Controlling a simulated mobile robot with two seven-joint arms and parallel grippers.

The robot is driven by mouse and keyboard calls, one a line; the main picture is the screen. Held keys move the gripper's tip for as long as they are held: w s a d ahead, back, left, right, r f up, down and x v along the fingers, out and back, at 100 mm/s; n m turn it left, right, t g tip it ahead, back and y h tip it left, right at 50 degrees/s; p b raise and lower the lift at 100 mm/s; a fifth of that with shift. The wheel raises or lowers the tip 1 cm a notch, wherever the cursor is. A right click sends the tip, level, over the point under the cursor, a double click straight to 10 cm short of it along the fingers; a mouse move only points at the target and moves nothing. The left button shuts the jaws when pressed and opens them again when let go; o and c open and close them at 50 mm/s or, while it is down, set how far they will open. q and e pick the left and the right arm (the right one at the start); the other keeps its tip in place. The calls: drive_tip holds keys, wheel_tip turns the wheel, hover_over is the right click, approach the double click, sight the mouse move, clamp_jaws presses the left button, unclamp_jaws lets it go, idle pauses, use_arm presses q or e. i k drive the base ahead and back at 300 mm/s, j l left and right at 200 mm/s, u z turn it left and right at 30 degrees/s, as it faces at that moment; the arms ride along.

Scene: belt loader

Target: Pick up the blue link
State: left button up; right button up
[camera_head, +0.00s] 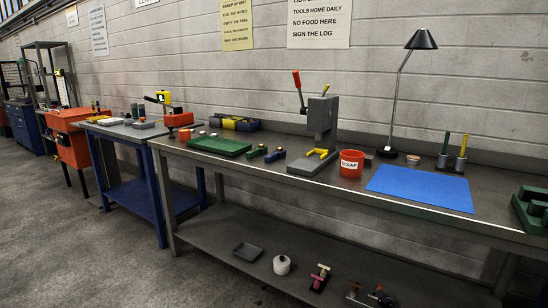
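A small blue link (275,156) lies on the long grey metal workbench, left of the lever press. It is small in the picture, so its exact shape is hard to tell. A similar green piece (257,152) lies just to its left, apart from it. Neither of my grippers is in the head view, and nothing covers the blue link.
The workbench (300,184) holds a green tray (219,145), a grey press (320,125), a red scrap bin (351,163), a blue mat (421,187) and a lamp (421,41). A lower shelf (215,240) holds several items. Floor in front at left is clear.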

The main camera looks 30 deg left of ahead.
sight(272, 156)
drive_tip(key=i+j, duration=0.8)
drive_tip(key=k+u, duration=0.05)
